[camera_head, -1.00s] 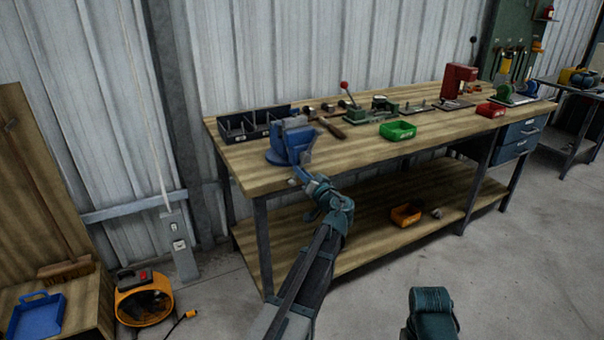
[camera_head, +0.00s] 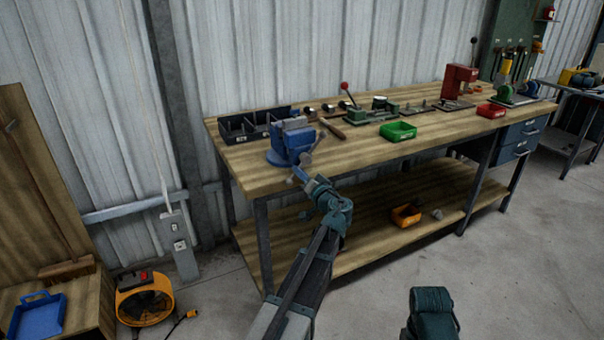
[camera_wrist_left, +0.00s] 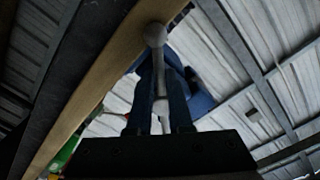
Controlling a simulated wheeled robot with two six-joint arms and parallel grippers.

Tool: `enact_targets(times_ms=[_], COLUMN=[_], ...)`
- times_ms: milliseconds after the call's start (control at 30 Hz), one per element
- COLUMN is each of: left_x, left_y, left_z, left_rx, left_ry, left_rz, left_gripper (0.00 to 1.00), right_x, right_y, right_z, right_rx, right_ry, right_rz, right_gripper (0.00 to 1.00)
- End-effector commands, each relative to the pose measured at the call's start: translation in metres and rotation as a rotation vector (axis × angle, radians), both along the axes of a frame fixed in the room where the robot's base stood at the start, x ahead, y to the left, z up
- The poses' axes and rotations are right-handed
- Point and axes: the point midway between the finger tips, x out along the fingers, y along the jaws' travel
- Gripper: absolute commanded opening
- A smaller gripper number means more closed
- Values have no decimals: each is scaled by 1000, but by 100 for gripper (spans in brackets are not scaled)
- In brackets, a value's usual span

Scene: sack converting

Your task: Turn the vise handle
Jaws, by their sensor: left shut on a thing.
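The blue vise (camera_head: 288,143) is mounted at the near left corner of the workbench. Its grey bar handle (camera_head: 320,142) with ball ends slants across the vise's front. My left gripper (camera_head: 303,172) is at the front of the vise, at the handle's lower part. In the left wrist view the handle (camera_wrist_left: 156,60) runs between the two dark fingers of my left gripper (camera_wrist_left: 160,88), its ball end beyond the fingertips. The fingers are shut on the handle. The blue vise body (camera_wrist_left: 198,95) is partly hidden behind the fingers. My right gripper is out of view; only part of that arm shows.
The wooden workbench (camera_head: 360,160) carries a black divided bin (camera_head: 245,125), a hammer, a green tray (camera_head: 398,131) and a red press (camera_head: 460,80). Its lower shelf (camera_head: 340,235) holds an orange bin (camera_head: 405,215). The floor in front is clear.

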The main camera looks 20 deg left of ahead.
Motion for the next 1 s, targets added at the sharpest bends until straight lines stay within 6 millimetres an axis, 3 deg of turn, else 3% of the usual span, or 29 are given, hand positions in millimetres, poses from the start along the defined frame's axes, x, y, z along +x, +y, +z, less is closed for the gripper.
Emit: enact_targets(times_ms=[1000], left_x=[-12], left_y=[8], left_z=[38], left_rx=[580], left_ry=[757], left_rz=[-3], left_gripper=[0], right_x=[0], right_y=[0], right_z=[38], right_rx=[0], right_ry=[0], right_rz=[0], right_gripper=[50])
